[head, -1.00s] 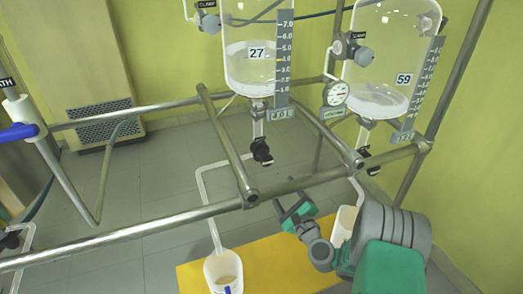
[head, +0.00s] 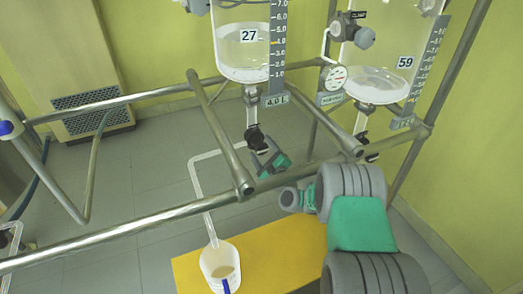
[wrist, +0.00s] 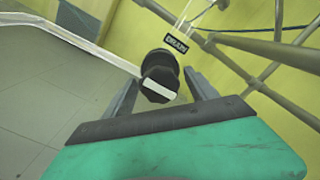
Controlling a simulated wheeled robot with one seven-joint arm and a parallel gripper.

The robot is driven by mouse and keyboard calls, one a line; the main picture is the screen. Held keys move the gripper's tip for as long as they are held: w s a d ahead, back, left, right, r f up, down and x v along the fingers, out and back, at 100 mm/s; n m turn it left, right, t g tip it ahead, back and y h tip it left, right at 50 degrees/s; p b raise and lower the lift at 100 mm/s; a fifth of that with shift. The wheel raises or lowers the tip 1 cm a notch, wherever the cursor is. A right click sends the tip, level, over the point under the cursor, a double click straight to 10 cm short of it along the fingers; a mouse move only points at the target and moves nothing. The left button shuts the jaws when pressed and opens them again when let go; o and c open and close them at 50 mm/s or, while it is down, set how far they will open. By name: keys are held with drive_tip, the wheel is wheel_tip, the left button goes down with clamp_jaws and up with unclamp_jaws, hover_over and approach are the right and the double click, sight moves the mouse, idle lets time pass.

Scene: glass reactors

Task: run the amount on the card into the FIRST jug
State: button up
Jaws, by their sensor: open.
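The drain valve's black knob (head: 257,139) hangs under the glass reactor numbered 27 (head: 242,45). My gripper (head: 268,160) is open just below and beside it. In the wrist view the knob (wrist: 160,80), with a white bar on its face, lies between my open fingers, below a "DRAIN" label (wrist: 176,44); I cannot tell whether they touch it. A white pipe (head: 197,185) runs from the valve down to a white jug (head: 208,257) with a blue strip and tan contents. The plate under the reactor's scale (head: 277,98) seems to read 4.0 L. Liquid in 27 stands near mark 4.
A second reactor numbered 59 (head: 385,80) hangs at right, with a gauge (head: 335,76) beside it. Metal rails (head: 125,235) cross in front of and around the valve. The jug stands on a yellow surface (head: 265,255).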

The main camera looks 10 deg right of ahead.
drive_tip(key=shift+c, duration=0.6)
drive_tip(key=c, duration=1.3)
drive_tip(key=shift+n, duration=0.4)
drive_tip(key=n+b, duration=0.1)
drive_tip(key=n, duration=0.1)
drive_tip(key=shift+f+n+b, duration=0.1)
drive_tip(key=shift+n+b, duration=0.2)
drive_tip(key=n+b, duration=0.2)
drive_tip(key=n, duration=0.2)
drive_tip(key=n+b, duration=0.3)
drive_tip(key=n, duration=0.1)
drive_tip(key=shift+n, duration=0.4)
drive_tip(key=shift+n+b, duration=0.9)
drive_tip(key=shift+n, duration=0.3)
drive_tip(key=shift+n, duration=0.3)
